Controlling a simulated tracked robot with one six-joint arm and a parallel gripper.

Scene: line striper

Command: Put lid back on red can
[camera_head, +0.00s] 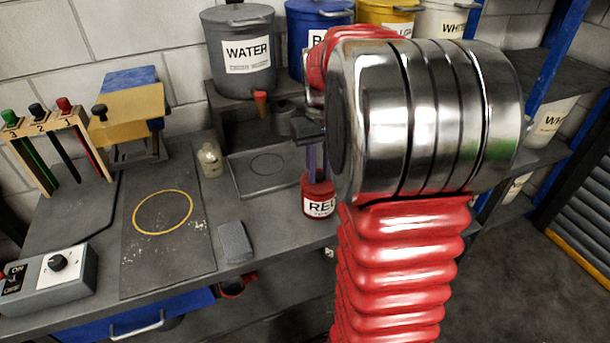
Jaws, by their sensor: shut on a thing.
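The red can (319,206), with a white label beginning "RE", stands on the bench left of my arm. Its right side is partly hidden by my arm. My gripper (314,172) points down over the can, with its bluish fingers at the can's top. It is shut on what looks like the red lid, low between the fingertips and mostly hidden. I cannot tell whether the lid touches the can's rim or is apart from it.
A shallow tray (262,187), a small jar (210,160) and a grey block (235,243) lie to the left. A switch box (48,277) sits front left. My arm hides the right side.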

